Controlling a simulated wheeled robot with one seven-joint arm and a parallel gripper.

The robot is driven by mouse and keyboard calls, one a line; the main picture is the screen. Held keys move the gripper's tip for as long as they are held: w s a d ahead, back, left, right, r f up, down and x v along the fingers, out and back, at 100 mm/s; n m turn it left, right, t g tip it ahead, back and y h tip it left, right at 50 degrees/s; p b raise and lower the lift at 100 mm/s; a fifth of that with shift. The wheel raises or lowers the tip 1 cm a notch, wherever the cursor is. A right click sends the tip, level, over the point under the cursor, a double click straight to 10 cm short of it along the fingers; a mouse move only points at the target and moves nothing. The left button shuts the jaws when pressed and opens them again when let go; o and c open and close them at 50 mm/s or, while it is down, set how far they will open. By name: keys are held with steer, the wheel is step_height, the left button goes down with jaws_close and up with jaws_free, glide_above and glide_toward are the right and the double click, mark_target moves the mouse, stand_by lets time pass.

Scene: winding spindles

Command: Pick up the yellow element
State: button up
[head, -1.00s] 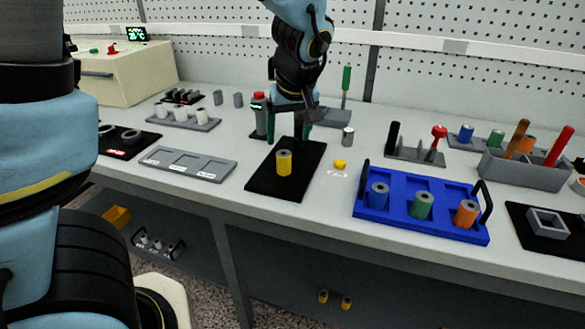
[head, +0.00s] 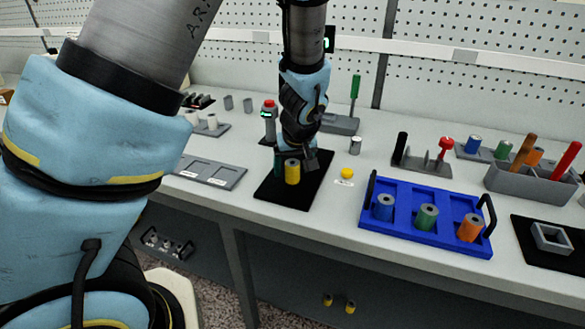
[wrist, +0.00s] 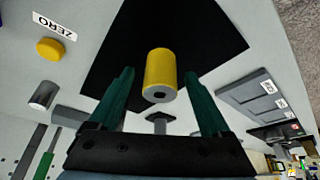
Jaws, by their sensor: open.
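The yellow element (head: 292,171) is a yellow cylinder with a grey hollow core. It stands upright on the black mat (head: 310,192) in the head view. In the wrist view the yellow element (wrist: 160,72) shows ahead of and between the two green fingers of my gripper (wrist: 158,88). The fingers are apart, with visible gaps on both sides of it. In the head view my gripper (head: 284,160) is low over the mat, right behind the yellow element, and partly hidden by it and the wrist.
A yellow button (head: 347,173) with a ZERO label is right of the mat. A blue tray (head: 400,225) with blue, green and orange spools stands further right. A grey tray (head: 215,174) lies left. A red-topped bottle (head: 269,122) stands close behind my wrist.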

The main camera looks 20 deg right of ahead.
steer(key=shift+f, duration=0.15)
jaws_close()
stand_by(0.6)
